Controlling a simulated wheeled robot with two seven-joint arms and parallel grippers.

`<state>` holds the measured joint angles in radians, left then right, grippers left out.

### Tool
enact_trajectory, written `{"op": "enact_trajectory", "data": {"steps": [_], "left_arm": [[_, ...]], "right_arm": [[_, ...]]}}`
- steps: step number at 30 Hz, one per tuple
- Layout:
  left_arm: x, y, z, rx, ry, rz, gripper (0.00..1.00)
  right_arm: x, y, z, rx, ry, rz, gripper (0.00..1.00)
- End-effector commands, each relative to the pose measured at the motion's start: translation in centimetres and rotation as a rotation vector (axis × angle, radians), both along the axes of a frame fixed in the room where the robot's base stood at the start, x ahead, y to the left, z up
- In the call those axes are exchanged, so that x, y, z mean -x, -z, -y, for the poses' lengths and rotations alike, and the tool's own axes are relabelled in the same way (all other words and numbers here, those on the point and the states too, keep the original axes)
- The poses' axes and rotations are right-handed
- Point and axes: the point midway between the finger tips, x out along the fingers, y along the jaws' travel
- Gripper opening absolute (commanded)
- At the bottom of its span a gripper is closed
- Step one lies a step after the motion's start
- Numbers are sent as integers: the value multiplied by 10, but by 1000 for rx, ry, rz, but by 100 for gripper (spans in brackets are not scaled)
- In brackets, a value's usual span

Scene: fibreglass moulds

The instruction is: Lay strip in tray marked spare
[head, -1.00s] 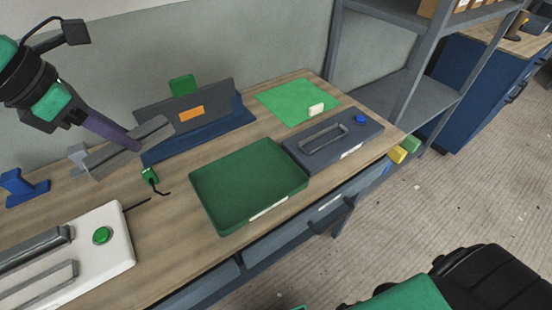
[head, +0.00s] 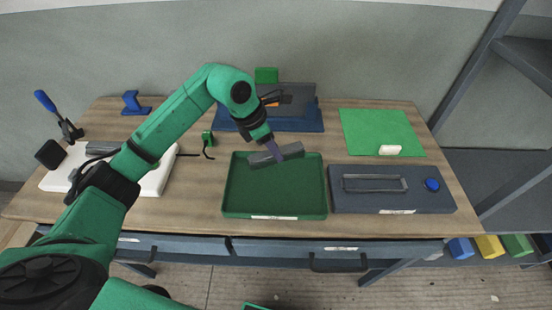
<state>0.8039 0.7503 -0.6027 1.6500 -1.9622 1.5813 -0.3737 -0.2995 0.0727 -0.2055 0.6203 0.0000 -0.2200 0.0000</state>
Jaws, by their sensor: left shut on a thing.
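My left gripper (head: 273,150) comes down over the back part of the green tray (head: 235,204). It is shut on a grey strip (head: 293,151), gripping it near the middle. The strip lies slightly slanted across the picture, its right end higher, and overlaps the tray's back rim. Whether it touches the tray or hangs just above it I cannot tell. The tray is otherwise empty, with a white label (head: 274,217) on its front that is too small to read. My right gripper is not in view.
A dark grey fixture (head: 410,200) with a slot and blue button stands right of the tray. A green mat (head: 380,130) with a white block lies behind it. A blue stand (head: 308,118) is behind the tray; a white machine (head: 152,182) is at left, partly behind my arm.

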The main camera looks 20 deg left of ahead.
Motion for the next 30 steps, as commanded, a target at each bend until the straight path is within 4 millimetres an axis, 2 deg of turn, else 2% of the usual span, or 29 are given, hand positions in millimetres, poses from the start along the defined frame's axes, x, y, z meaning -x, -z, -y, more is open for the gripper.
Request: {"op": "enact_trajectory", "data": {"steps": [9,19,20,21,22,30], "left_arm": [[0,51,0,1,-1,0,0],[-1,57,0,0,0,3,0],[-1,56,0,-1,0,2,44],[-1,56,0,-1,0,2,60],[-1,56,0,-1,0,2,67],[-1,55,0,0,1,2,67]], "right_arm": [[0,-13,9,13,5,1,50],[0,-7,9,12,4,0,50],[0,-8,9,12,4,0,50],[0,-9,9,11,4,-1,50],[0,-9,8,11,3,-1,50],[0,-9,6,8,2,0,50]]}}
